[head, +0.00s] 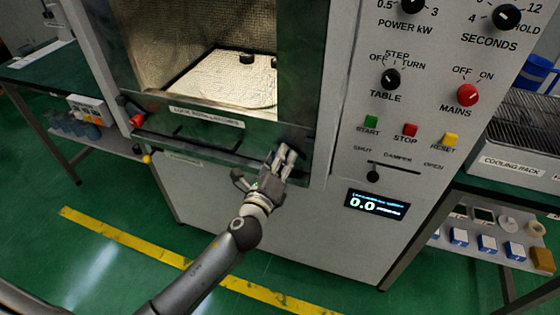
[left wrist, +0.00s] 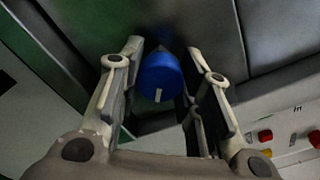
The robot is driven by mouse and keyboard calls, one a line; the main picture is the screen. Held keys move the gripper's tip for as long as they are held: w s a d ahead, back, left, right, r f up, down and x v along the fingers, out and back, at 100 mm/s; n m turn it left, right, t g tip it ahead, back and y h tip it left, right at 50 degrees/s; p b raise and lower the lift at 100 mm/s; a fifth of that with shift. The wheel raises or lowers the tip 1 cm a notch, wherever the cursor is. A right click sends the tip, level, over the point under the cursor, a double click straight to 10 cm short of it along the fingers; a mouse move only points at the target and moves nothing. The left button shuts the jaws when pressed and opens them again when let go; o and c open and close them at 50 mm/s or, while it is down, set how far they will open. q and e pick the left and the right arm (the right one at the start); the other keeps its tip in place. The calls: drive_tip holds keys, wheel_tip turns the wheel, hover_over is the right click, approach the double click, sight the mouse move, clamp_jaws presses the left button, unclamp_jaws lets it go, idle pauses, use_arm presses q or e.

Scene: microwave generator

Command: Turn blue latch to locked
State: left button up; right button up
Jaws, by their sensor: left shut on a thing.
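The blue latch (left wrist: 158,76) is a round knob with a white mark on its rim, in the left wrist view between the two fingers of my left gripper (left wrist: 165,70). My left gripper is shut on it. In the head view my left gripper (head: 286,158) is at the lower right corner of the microwave door frame (head: 215,125) and hides the blue latch there. A red latch (head: 137,120) shows at the door's lower left corner. My right gripper is not in view.
The control panel (head: 420,130) with knobs and buttons is right of the door. A display (head: 377,204) reads 0.0. A cooling rack (head: 515,135) stands on the right bench. A left bench (head: 60,100) and a yellow floor line (head: 130,245) also show.

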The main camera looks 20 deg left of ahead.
use_arm(q)
drive_tip(key=n, duration=0.3)
drive_tip(key=shift+r, duration=0.15)
drive_tip(key=n, duration=0.3)
drive_tip(key=shift+n, duration=0.3)
drive_tip(key=n, duration=0.3)
drive_tip(key=shift+r, duration=0.1)
drive_tip(key=shift+w+n, duration=0.1)
drive_tip(key=shift+n, duration=1.7)
